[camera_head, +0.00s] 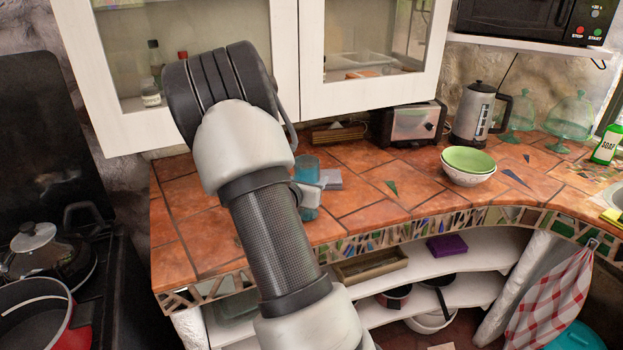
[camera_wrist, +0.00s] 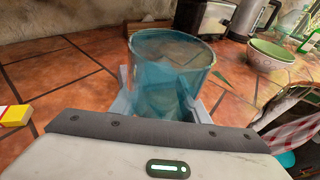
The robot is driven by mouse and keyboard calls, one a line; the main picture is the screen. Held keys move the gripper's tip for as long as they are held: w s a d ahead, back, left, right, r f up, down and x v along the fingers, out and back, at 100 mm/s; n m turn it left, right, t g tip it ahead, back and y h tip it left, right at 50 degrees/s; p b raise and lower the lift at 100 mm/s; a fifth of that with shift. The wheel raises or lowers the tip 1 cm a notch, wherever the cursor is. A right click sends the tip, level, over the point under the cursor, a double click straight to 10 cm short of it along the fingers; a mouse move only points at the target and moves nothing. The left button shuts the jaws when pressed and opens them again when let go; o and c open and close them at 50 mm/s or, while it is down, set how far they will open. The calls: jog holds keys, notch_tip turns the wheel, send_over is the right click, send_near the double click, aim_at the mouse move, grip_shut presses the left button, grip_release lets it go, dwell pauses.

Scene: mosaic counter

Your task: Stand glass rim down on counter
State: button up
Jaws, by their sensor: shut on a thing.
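A translucent blue glass (camera_head: 306,167) is at the counter's left part, partly hidden behind my arm in the head view. My gripper (camera_wrist: 158,88) is shut on it, with one finger on each side of the glass in the wrist view (camera_wrist: 172,62). The glass is roughly upright, with a wide round end on top. I cannot tell for sure whether that end is the open rim or the base. The glass is at or just above the orange tiled counter (camera_head: 370,205); contact under it is not clear.
A toaster (camera_head: 408,123), a kettle (camera_head: 474,112) and green-and-white bowls (camera_head: 468,165) stand to the right. A stove with pots (camera_head: 38,250) is at left. White cabinets (camera_head: 372,90) hang above. Tiles before the toaster are clear.

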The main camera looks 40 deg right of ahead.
jog(key=shift+f+b, duration=0.35)
jog(key=shift+b, duration=0.05)
dwell(0.4)
jog(key=o, duration=1.3)
jog(key=shift+c, duration=0.2)
jog(key=shift+a, duration=0.1)
